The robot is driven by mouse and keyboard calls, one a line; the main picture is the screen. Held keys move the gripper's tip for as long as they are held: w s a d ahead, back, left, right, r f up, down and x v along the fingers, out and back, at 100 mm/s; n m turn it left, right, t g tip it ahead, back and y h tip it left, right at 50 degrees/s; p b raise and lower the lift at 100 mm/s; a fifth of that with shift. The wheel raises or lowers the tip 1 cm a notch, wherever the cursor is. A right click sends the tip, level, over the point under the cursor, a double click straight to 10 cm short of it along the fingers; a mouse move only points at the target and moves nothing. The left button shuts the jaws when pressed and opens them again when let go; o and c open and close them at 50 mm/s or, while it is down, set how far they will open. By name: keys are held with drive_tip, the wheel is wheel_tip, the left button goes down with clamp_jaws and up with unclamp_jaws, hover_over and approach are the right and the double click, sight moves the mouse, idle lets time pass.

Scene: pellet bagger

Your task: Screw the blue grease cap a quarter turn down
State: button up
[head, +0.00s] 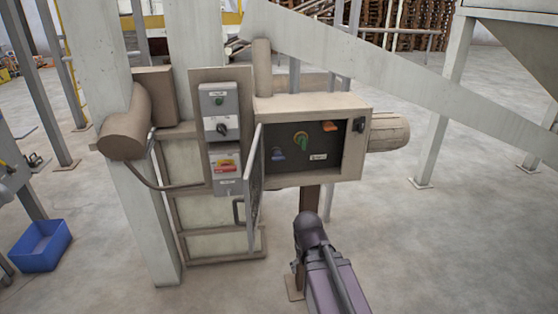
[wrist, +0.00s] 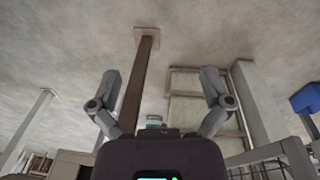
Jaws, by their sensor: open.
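The small blue grease cap (head: 278,154) sits low at the left inside the open beige cabinet (head: 350,165) in the head view. The cabinet door (head: 255,190) stands swung open on the left side. My gripper (wrist: 161,78) shows in the wrist view with its two grey fingers spread wide and nothing between them. The wrist view looks upside down and shows floor and a brown post between the fingers. I cannot make out the blue cap there. In the head view my arm is below the cabinet, apart from the cap, and my gripper cannot be made out.
A green knob (head: 301,139), an orange part (head: 329,126) and a black knob (head: 359,125) share the cabinet. A grey switch box (head: 221,112) is left of the door. A blue bin (head: 40,246) stands on the floor at left.

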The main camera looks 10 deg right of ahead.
drive_tip(key=w+d+r+n+t+h+b, duration=0.15)
drive_tip(key=w+d+n+t+h, duration=0.35)
drive_tip(key=w, duration=0.5)
drive_tip(key=n+t+y+b, duration=0.55)
drive_tip(key=n+t, duration=0.65)
drive_tip(key=n, duration=1.8)
approach(279, 159)
drive_tip(key=s+p, duration=0.1)
drive_tip(key=s, duration=0.3)
drive_tip(key=shift+w, duration=0.25)
drive_tip(key=shift+w+d, duration=0.1)
drive_tip(key=shift+w, duration=0.05)
drive_tip(key=w, duration=1.3)
drive_tip(key=shift+w, duration=0.3)
